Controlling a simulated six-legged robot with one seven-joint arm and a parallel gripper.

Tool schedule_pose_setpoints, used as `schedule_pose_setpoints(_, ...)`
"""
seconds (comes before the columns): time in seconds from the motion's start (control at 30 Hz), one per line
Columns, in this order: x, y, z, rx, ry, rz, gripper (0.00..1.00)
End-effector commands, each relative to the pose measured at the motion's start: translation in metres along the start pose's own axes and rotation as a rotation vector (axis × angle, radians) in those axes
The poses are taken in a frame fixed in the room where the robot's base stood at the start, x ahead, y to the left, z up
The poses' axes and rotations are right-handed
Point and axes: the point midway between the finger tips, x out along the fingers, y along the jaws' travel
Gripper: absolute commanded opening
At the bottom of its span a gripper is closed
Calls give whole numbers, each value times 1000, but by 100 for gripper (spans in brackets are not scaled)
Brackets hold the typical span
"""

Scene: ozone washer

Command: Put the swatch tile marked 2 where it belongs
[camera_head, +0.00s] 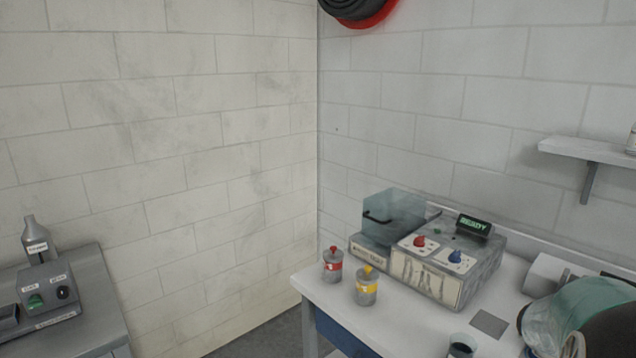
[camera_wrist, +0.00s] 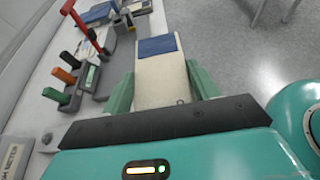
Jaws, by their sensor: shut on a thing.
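In the wrist view, my gripper (camera_wrist: 161,80) is shut on a flat cream tile (camera_wrist: 159,91) with a blue patch at its far end. The green fingers clasp the tile's two sides, and the dark bar of the gripper hides its near end. No number can be read on it, so I cannot tell whether it is the tile marked 2. The tile is in the air, with grey floor and the table's edge behind it. In the head view only my teal arm shows at the lower right; the fingers and tile are not visible.
The white table (camera_head: 403,335) carries a machine (camera_head: 432,283) with a green READY display, a red-capped bottle (camera_head: 333,265), a yellow-capped bottle (camera_head: 366,287), a dark cup (camera_head: 461,347) and a grey square (camera_head: 489,323). A red-levered device (camera_wrist: 88,32) and coloured handles (camera_wrist: 65,76) stand left.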

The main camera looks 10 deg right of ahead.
Motion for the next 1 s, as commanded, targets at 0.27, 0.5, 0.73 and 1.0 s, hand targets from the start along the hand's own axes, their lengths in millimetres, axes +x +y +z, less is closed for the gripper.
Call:
schedule_pose_setpoints(0.27,-61,-16,-42,-122,0,287,33)
schedule_pose_setpoints(0.5,-144,-37,-98,-282,0,672,33)
schedule_pose_setpoints(0.73,-246,-63,-169,-478,0,1139,33)
schedule_pose_setpoints(1.0,-354,-89,-244,-686,5,1640,33)
